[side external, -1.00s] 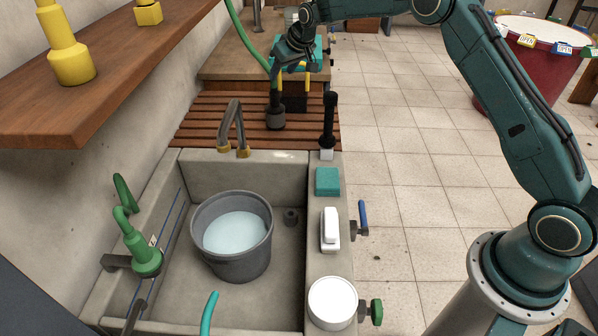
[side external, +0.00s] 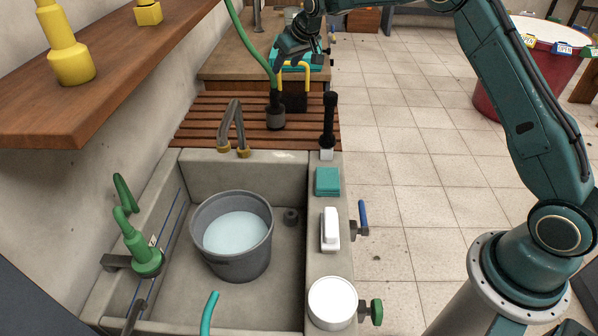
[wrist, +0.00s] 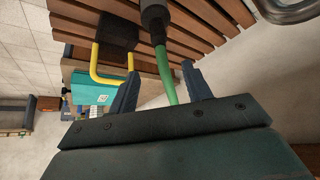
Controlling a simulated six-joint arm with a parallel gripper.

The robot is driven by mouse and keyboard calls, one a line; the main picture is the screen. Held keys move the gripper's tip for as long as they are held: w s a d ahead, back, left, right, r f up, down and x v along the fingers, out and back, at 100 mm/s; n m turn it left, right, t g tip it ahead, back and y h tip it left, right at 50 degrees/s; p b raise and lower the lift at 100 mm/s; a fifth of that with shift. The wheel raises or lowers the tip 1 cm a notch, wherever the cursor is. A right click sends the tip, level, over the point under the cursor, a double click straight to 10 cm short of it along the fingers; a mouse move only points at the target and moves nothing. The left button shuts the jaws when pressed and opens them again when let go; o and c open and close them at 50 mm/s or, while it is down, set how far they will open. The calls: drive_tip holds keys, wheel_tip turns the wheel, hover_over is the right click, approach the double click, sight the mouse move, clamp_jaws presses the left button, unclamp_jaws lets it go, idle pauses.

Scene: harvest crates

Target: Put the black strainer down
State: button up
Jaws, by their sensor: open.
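The black strainer (side external: 294,100) is a dark box-like body with a yellow handle (side external: 308,68) standing up from it. It sits on the wooden slatted rack (side external: 205,122) at the back of the sink. In the wrist view the strainer (wrist: 104,34) and its handle are left of the fingers, outside them. My gripper (side external: 285,60) is open, above and behind the strainer, apart from the handle as far as I can tell. In the wrist view the gap between the fingers (wrist: 160,84) holds no strainer; a green hose crosses there.
The green hose (side external: 250,45) ends in a dark nozzle (side external: 275,116) beside the strainer. A black-handled brush (side external: 328,120) stands at the rack's right edge. A teal crate (side external: 318,62) lies behind. The sink holds a grey bucket (side external: 258,262) of water.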

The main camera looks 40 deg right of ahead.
drive_tip(key=s+a+r, duration=0.2)
drive_tip(key=s+r, duration=0.6)
drive_tip(key=s, duration=0.3)
drive_tip(key=s+a+r, duration=0.3)
drive_tip(key=s+r, duration=0.4)
drive_tip(key=s, duration=0.5)
drive_tip(key=s+a+f, duration=0.1)
drive_tip(key=s+f, duration=0.1)
drive_tip(key=s, duration=1.1)
drive_tip(key=s+a+f+g, duration=0.1)
drive_tip(key=s+f, duration=0.1)
drive_tip(key=s, duration=1.2)
drive_tip(key=shift+s+f, duration=0.3)
drive_tip(key=shift+f, duration=0.05)
